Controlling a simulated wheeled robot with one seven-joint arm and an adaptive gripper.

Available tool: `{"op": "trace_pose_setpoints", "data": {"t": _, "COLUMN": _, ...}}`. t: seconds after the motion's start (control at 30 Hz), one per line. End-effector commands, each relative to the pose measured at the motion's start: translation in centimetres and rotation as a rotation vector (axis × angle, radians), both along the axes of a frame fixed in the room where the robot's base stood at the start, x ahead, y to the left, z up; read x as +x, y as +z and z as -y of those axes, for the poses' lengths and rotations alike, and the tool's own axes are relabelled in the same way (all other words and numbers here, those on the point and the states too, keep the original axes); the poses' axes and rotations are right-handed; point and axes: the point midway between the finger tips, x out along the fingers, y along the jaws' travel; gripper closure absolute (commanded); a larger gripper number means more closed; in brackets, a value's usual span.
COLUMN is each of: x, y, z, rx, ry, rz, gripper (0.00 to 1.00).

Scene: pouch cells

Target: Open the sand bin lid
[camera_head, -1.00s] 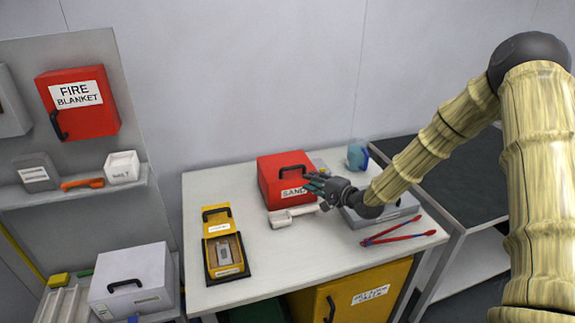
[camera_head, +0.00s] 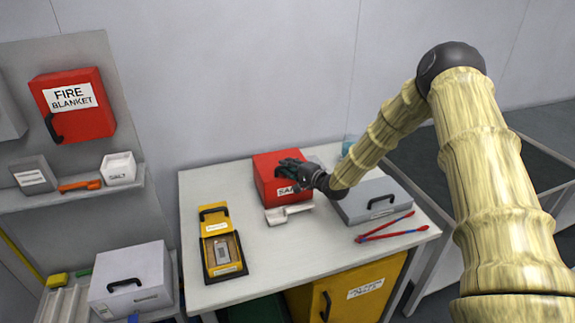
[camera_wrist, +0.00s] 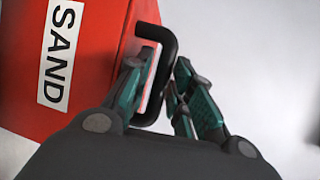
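The red sand bin (camera_head: 268,181), labelled SAND, stands at the back of the white table with its lid down. Its side fills the left of the wrist view (camera_wrist: 95,60). The black lid handle (camera_wrist: 158,40) runs between the two teal fingers of my gripper (camera_wrist: 163,62). The fingers are close on both sides of the handle bar; I cannot tell if both touch it. In the head view my gripper (camera_head: 284,170) is at the bin's front and hides most of the handle.
A white scoop (camera_head: 287,214) lies in front of the bin. A grey case (camera_head: 372,201) and red-blue tongs (camera_head: 385,232) lie to the right. An open yellow box (camera_head: 217,228) is at the left. A red fire blanket box (camera_head: 75,105) hangs on the wall panel.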

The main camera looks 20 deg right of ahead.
Motion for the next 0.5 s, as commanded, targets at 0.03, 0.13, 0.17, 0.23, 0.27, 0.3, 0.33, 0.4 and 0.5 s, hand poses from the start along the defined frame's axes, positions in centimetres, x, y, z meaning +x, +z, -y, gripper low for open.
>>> {"op": "trace_pose_setpoints", "data": {"t": 0.03, "x": 0.27, "y": 0.03, "z": -0.08, "rx": -0.001, "ry": 0.0, "rz": 0.0, "gripper": 0.77}}
{"op": "trace_pose_setpoints", "data": {"t": 0.13, "x": 0.52, "y": -0.06, "z": -0.23, "rx": 0.0, "ry": 0.0, "rz": 0.0, "gripper": 0.77}}
{"op": "trace_pose_setpoints", "data": {"t": 0.17, "x": 0.56, "y": -0.07, "z": -0.24, "rx": 0.0, "ry": 0.0, "rz": 0.0, "gripper": 0.77}}
{"op": "trace_pose_setpoints", "data": {"t": 0.23, "x": 0.6, "y": -0.1, "z": -0.28, "rx": 0.0, "ry": 0.0, "rz": 0.001, "gripper": 0.77}}
{"op": "trace_pose_setpoints", "data": {"t": 0.27, "x": 0.6, "y": -0.1, "z": -0.28, "rx": 0.0, "ry": 0.0, "rz": 0.001, "gripper": 0.77}}
{"op": "trace_pose_setpoints", "data": {"t": 0.3, "x": 0.61, "y": -0.1, "z": -0.28, "rx": 0.0, "ry": 0.0, "rz": 0.001, "gripper": 0.77}}
{"op": "trace_pose_setpoints", "data": {"t": 0.33, "x": 0.6, "y": -0.11, "z": -0.28, "rx": 0.0, "ry": 0.0, "rz": 0.001, "gripper": 0.77}}
{"op": "trace_pose_setpoints", "data": {"t": 0.4, "x": 0.6, "y": -0.11, "z": -0.28, "rx": 0.0, "ry": 0.0, "rz": 0.001, "gripper": 0.77}}
{"op": "trace_pose_setpoints", "data": {"t": 0.5, "x": 0.59, "y": -0.1, "z": -0.28, "rx": 0.0, "ry": 0.0, "rz": 0.001, "gripper": 0.94}}
